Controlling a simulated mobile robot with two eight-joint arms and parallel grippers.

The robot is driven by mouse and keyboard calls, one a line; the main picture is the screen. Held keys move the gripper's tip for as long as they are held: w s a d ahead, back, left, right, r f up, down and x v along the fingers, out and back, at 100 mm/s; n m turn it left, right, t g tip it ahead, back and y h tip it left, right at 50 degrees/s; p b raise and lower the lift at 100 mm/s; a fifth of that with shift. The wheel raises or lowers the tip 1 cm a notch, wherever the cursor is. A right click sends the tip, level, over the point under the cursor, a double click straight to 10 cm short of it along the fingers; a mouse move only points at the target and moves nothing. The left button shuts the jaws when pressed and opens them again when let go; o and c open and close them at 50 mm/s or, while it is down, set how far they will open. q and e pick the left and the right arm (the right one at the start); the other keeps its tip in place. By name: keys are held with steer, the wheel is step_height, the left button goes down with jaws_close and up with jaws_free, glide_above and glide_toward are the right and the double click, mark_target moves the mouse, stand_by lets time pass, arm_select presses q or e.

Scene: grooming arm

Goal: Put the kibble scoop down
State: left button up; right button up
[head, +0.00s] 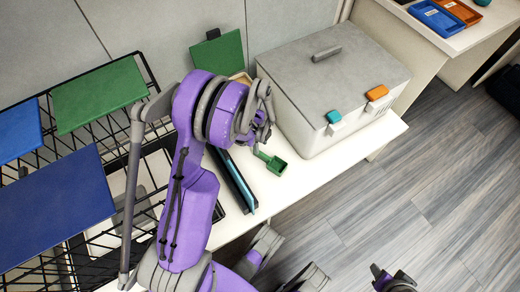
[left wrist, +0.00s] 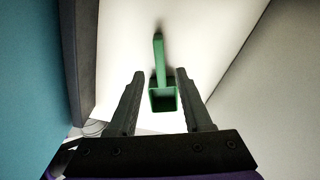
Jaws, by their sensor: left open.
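The green kibble scoop (head: 277,165) is at the white tabletop (head: 310,178), in front of the lidded grey-white bin. In the left wrist view the scoop (left wrist: 163,99) shows its square cup near the camera and its handle pointing away. It appears to lie on the white surface. My left gripper (head: 264,120) is above the scoop, open. Its two fingers (left wrist: 160,75) stand on either side of the scoop, with visible gaps and nothing clamped. What seems to be my right gripper (head: 392,281) shows only partly at the bottom edge; its jaws are unclear.
The grey-white bin (head: 345,85) with teal and orange latches stands right behind the scoop. A dark, teal-edged long item (head: 235,182) lies left of it. A black wire rack (head: 95,150) with green and blue panels fills the left. Bare tabletop lies in front.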

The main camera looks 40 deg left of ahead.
arm_select(q)
steer(key=s+d+r+n+t+p, duration=0.1)
steer(key=s+d+r+n, duration=0.1)
steer(key=d+r+n, duration=0.45)
steer(key=s+d+r+n+t, duration=0.1)
steer(key=s+d+r, duration=0.2)
steer(key=r, duration=0.7)
steer(key=s+d+r+n+t, duration=0.2)
steer(key=s+d+r+n, duration=0.2)
steer(key=s+d+n, duration=0.3)
steer(key=shift+s+d+n+t+y, duration=0.25)
steer(key=shift+s+n+t+y, duration=0.05)
steer(key=shift+s+n, duration=0.85)
